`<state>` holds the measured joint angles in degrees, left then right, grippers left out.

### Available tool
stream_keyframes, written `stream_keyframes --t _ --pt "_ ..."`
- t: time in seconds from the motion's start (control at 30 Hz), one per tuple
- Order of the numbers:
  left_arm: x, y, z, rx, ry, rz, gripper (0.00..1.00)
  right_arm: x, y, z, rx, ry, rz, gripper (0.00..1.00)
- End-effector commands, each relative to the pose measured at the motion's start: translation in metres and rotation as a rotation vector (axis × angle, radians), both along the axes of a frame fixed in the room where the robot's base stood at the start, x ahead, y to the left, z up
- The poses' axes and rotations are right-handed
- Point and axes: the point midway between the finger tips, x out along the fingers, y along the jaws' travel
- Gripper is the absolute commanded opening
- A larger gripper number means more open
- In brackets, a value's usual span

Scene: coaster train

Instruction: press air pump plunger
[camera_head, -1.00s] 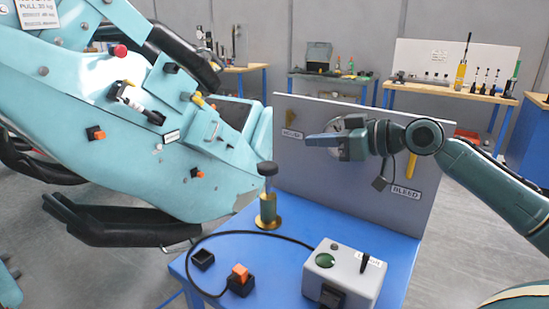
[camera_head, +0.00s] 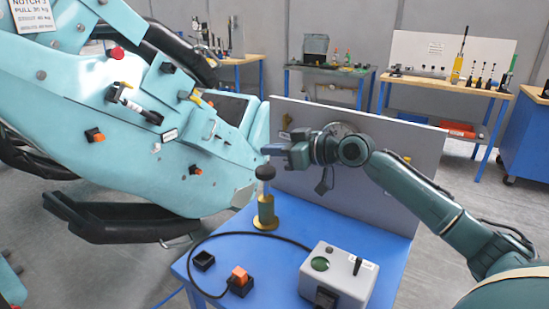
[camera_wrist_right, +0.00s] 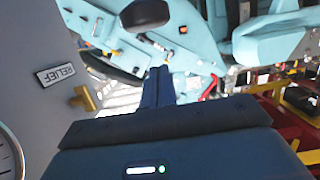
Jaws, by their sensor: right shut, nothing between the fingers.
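The air pump stands upright on the blue table, with a brass body (camera_head: 266,212) and a black plunger knob (camera_head: 265,172) on top. The plunger looks raised, with a gap between knob and body. My right gripper (camera_head: 268,149) is shut and empty. In the head view it appears just above the knob, its fingers pointing left; whether it is exactly over the knob in depth I cannot tell. In the right wrist view its closed fingers (camera_wrist_right: 158,85) point toward the teal train, and the pump does not show there. My left gripper is in no view.
A grey panel (camera_head: 390,195) stands behind the arm, with a RELIEF label (camera_wrist_right: 57,74) and yellow lever (camera_wrist_right: 84,98). A grey box (camera_head: 340,280) and an orange button (camera_head: 239,274) sit in front on the blue table. The teal train (camera_head: 80,120) fills the left.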

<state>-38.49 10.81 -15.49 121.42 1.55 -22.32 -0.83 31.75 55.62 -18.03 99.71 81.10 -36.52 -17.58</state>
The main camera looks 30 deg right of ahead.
Motion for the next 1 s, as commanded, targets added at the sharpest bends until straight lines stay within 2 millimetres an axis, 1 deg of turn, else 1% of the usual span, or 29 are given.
stream_keyframes --t 0.03,0.1,0.23,0.37,0.67,0.77,0.87,1.0 --pt "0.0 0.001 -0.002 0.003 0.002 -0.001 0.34 -0.001 -0.002 -0.012 -0.002 0.01 -0.002 0.0" --pt "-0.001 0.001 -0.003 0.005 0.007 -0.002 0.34 -0.002 -0.002 -0.021 -0.001 0.01 -0.002 0.0" --pt "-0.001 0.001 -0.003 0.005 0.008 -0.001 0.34 -0.002 -0.002 -0.032 0.0 0.007 -0.002 0.0" --pt "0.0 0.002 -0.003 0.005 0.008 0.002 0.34 -0.002 -0.002 -0.035 -0.002 0.005 -0.001 0.0" --pt "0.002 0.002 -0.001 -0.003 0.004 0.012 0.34 -0.002 -0.002 -0.036 -0.001 0.005 -0.002 0.0" --pt "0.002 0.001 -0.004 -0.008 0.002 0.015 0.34 -0.002 -0.002 -0.041 -0.001 0.005 -0.001 0.0" --pt "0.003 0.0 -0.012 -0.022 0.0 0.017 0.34 -0.002 -0.002 -0.053 -0.001 0.007 -0.002 0.0" --pt "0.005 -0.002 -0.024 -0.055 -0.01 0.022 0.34 -0.002 -0.001 -0.079 -0.001 0.012 -0.001 0.0"
